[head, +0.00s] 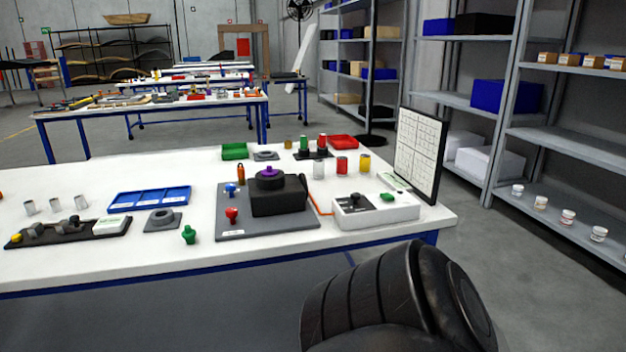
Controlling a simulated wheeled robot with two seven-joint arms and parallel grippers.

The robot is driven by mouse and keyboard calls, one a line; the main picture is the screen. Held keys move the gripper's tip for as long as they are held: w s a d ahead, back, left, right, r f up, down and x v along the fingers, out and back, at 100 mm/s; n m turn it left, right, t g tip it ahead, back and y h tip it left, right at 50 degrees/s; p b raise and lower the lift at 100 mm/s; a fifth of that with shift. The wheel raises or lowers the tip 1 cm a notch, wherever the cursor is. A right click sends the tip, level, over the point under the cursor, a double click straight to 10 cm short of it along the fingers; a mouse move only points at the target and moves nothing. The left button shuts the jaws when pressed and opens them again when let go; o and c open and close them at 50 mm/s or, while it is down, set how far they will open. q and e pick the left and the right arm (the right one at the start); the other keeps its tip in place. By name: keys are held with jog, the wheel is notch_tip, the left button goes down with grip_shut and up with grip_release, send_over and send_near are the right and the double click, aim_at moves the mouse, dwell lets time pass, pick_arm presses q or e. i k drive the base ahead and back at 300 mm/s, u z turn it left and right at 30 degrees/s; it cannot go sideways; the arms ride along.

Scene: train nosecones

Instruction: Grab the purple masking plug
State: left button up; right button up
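The purple masking plug (267,172) shows as a small purple top on the black block (278,195). It seems to sit in the dark round part on the block's top; its lower part is hidden. The block stands on a grey base plate (240,225) on the white table (330,230). Neither of my grippers is in view. Only a black, ridged part of my own arm shows at the bottom right, in front of the table.
Red (232,214) and green (188,234) plugs stand near the block. A blue tray (150,199) and a grey holed part (163,219) lie left. A white control box (364,212) and an upright chart panel (420,152) stand right. Clear table lies along the front edge.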

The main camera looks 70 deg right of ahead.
aim_at(269, 172)
jog(key=z, duration=1.4)
